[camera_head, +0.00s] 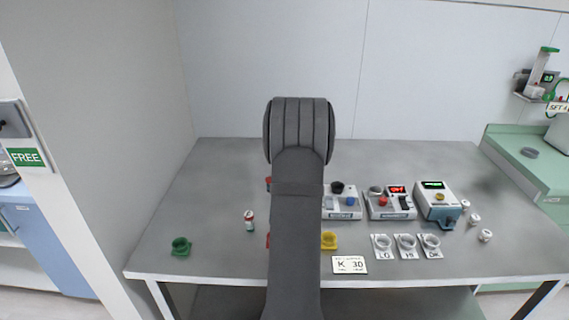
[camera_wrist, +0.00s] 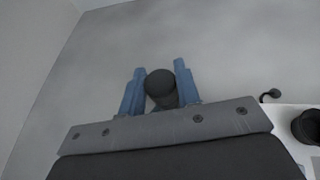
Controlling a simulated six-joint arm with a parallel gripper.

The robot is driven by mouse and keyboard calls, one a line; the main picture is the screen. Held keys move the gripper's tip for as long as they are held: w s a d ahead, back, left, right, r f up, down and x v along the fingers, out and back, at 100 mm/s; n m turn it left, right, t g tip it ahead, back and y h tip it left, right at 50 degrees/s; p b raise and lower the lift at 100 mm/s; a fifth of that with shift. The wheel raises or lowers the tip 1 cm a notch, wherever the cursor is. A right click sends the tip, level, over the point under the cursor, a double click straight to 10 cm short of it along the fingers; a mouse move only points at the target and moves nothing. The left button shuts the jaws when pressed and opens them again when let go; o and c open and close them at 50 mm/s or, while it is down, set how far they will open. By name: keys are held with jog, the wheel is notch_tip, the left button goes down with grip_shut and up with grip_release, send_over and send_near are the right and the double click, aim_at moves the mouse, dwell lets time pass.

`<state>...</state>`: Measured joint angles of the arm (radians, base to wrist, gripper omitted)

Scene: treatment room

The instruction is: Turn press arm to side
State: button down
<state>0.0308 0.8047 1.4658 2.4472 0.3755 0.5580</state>
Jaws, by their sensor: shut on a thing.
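In the wrist view, my gripper (camera_wrist: 160,70) has its two blue fingers on either side of a dark, round-ended knob (camera_wrist: 160,84), and it is shut on this knob. The knob looks like the handle of the press arm, but the rest of the press is hidden below my gripper. In the head view, my own arm covers the gripper and the middle of the table. Small red parts (camera_head: 268,184) peek out at the left edge of my arm; I cannot tell whether they belong to the press.
On the grey table (camera_head: 215,170) stand a green cup (camera_head: 180,247), a red-capped vial (camera_head: 249,221) and a yellow cup (camera_head: 328,240). A K 30 card (camera_head: 349,265), ring holders (camera_head: 406,246) and boxes with displays (camera_head: 388,203) fill the right. The back left is clear.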

jog(key=c, duration=1.1)
grip_release()
jog(key=shift+o, duration=0.2)
jog(key=v, duration=1.7)
jog(key=shift+s, duration=0.25)
jog(key=shift+d, duration=0.1)
